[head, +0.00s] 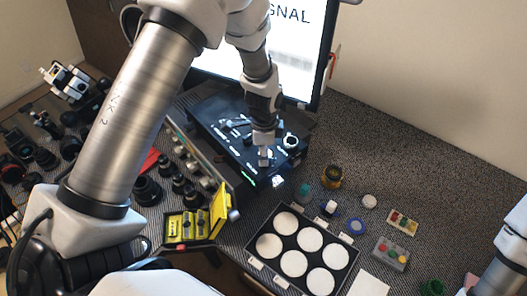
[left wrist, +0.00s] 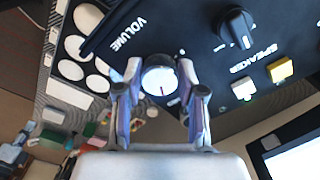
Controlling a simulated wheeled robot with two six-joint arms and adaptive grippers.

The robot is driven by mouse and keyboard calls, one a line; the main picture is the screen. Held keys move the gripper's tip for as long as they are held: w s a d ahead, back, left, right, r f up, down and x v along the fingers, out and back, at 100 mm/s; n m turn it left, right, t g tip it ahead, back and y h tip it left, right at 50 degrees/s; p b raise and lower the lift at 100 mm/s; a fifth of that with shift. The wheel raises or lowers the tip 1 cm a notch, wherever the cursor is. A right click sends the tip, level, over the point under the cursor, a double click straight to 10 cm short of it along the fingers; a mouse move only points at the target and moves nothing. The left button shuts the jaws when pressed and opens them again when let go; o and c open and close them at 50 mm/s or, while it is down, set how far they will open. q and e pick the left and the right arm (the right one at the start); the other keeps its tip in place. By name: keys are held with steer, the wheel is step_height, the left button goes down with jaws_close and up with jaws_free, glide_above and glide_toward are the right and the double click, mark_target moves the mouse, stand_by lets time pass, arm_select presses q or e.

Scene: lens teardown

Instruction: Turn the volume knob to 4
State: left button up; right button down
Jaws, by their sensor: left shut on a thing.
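The black control box (head: 215,118) stands below the monitor in the head view. My left gripper (head: 264,158) reaches down onto its near right part. In the left wrist view the two fingers of my left gripper (left wrist: 158,95) are shut on the volume knob (left wrist: 160,76), one on each side. Scale numbers around the knob are not legible. My right gripper is out of view.
A black pointer knob (left wrist: 238,27) is near the SPEAKER lettering, with a white button (left wrist: 244,89) and a yellow button (left wrist: 280,70). The monitor (head: 285,45) stands behind the box. A black tray of white discs (head: 259,243) and an open yellow case (head: 219,212) lie in front.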

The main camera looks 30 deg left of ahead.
arm_select(q)
steer(key=shift+s+f+m, duration=0.1)
steer(key=shift+f+m, duration=0.05)
steer(key=shift+m, duration=0.15)
steer(key=o, duration=0.9)
steer(key=shift+o, duration=1.2)
steer(key=shift+w+d, duration=0.1)
steer(key=shift+w, duration=0.1)
step_height(320, 180, up, 12)
